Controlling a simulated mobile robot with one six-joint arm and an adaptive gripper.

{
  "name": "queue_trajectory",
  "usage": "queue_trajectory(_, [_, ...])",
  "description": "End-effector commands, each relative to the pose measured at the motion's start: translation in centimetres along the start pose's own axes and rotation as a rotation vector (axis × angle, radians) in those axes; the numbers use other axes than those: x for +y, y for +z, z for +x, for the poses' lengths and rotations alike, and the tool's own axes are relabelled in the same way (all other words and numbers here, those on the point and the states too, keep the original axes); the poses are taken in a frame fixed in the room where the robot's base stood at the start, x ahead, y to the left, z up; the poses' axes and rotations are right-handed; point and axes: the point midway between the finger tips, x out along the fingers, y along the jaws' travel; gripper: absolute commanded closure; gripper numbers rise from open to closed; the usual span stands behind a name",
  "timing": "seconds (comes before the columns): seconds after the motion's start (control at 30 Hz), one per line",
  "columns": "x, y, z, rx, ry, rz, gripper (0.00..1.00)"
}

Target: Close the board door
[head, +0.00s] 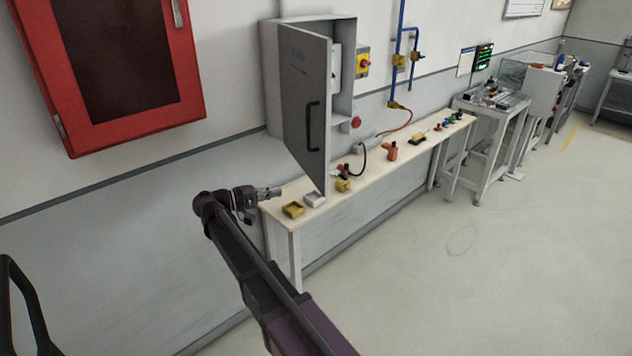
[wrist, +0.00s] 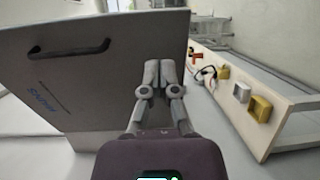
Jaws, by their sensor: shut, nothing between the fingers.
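The grey board door (head: 306,110) stands open on the wall-mounted board cabinet (head: 345,70), swung out from the wall above the bench. A dark bar handle (head: 313,126) is on its outer face. In the wrist view the door (wrist: 110,80) fills the left and centre, with its handle (wrist: 68,48) at upper left. My gripper (head: 280,191) is shut and empty, low and left of the door, near the bench's near end. In the wrist view the gripper fingertips (wrist: 160,66) overlap the door's face near its edge; I cannot tell whether they touch it.
A narrow bench (head: 370,178) runs along the wall with a yellow bin (head: 293,210), a white bin (head: 315,199) and several tools. A red wall cabinet (head: 186,70) hangs at left. The floor (head: 450,270) right of the bench is clear.

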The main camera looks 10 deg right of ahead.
Motion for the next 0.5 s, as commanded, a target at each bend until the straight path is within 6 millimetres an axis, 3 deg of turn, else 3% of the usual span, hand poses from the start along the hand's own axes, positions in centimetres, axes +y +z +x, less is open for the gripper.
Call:
queue_trajectory(0.13, [0.7,-0.73,-1.17,0.006,0.048,0.01,1.0])
queue_trajectory(0.5, [0.82,-0.69,-1.14,0.006,0.053,0.012,1.0])
